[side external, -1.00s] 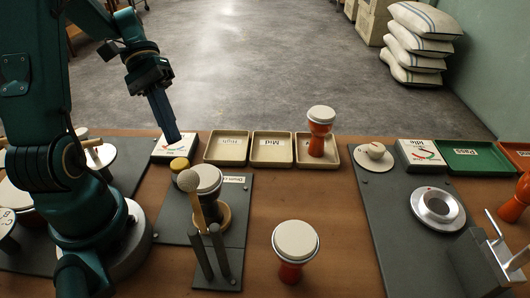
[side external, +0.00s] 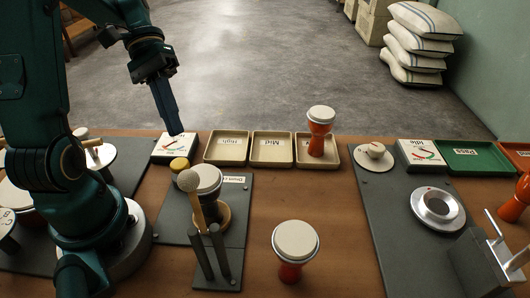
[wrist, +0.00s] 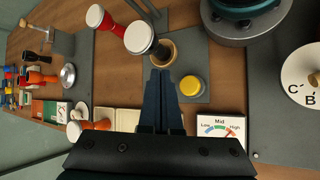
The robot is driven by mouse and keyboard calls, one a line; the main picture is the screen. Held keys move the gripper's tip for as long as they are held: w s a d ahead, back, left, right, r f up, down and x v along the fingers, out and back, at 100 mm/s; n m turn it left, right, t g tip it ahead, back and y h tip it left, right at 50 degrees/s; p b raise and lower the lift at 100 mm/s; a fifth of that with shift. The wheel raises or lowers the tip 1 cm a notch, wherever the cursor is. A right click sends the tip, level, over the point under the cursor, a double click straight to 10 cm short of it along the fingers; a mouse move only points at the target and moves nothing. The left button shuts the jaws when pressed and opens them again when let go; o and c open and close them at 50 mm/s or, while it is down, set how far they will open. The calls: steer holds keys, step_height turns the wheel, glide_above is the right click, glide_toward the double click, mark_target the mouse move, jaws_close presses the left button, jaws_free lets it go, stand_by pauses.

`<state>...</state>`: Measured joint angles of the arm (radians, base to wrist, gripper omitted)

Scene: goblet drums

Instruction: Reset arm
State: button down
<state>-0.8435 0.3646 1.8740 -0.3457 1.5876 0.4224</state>
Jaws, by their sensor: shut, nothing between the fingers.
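My gripper (side external: 174,130) is shut and empty, held in the air above the back edge of the table, near the gauge box (side external: 175,145) in the side external view. In the wrist view its closed fingers (wrist: 161,78) point toward the drum stand. A dark-bodied goblet drum with a white head (side external: 206,179) stands on that stand, behind a mallet with a round tan head (side external: 188,180). A red goblet drum (side external: 320,130) stands in the rightmost of three tan trays. Another red goblet drum (side external: 295,247) stands on the open table at the front.
A yellow button (side external: 179,164) sits by the drum stand. Tan trays marked High (side external: 227,137) and Mid (side external: 271,164) are empty. At right are a second gauge box (side external: 421,153), a metal ring fixture (side external: 438,208) and a green tray (side external: 475,160).

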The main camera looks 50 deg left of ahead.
steer(key=s+d+r+m+t+y, duration=0.2)
steer(key=d+m+t+y, duration=0.4)
steer(key=d+t+y, duration=0.1)
steer(key=shift+s+d+r+y, duration=0.25)
steer(key=shift+d+y, duration=0.2)
steer(key=shift+y, duration=0.25)
